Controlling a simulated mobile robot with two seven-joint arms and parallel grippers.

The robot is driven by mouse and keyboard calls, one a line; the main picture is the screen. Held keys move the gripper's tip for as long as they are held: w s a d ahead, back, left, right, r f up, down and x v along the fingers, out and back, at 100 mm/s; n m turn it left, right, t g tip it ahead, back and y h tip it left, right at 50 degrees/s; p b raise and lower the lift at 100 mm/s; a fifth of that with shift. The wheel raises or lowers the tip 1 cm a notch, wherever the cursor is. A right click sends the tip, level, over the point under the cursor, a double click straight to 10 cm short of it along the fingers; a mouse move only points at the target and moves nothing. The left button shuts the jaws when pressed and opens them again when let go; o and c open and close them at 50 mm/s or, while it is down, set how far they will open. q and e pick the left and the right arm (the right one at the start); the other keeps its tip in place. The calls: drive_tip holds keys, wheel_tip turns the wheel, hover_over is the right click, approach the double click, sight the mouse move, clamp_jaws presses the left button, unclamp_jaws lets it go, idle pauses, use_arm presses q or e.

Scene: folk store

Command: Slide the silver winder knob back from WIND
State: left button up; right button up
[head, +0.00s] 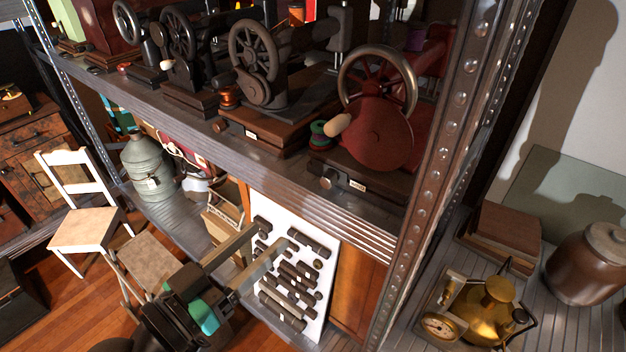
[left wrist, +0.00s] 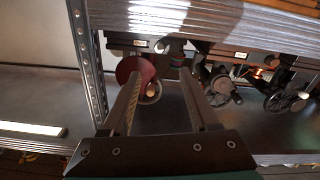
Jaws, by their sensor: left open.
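A small silver knob (head: 328,181) sits on the front of the dark base under the red sewing machine (head: 379,133), left of a small pale label (head: 357,186). The lettering is too small to read. In the left wrist view, which is turned upside down, the knob (left wrist: 163,46) shows near the label (left wrist: 140,43), beyond the finger tips. My left gripper (head: 268,238) is open and empty, below and left of the knob, in front of the lower shelf and apart from the machine. My right gripper is not in view.
The metal shelf edge (head: 300,196) runs just below the machine bases. A perforated upright post (head: 436,170) stands right of the red machine. A white board of dark tools (head: 322,255) leans behind my left fingers. More black sewing machines (head: 257,62) stand to the left.

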sight(324, 183)
use_arm(q)
drive_tip(key=p+x, duration=0.4)
drive_tip(key=x, duration=0.9)
drive_tip(key=shift+w+d+r, duration=0.2)
drive_tip(key=shift+w+d, duration=0.05)
drive_tip(key=shift+w, duration=0.1)
drive_tip(key=shift+w+d+f, duration=0.1)
drive_tip(key=shift+w+d, duration=0.35)
drive_tip(key=shift+w, duration=0.1)
clamp_jaws()
idle(0.6)
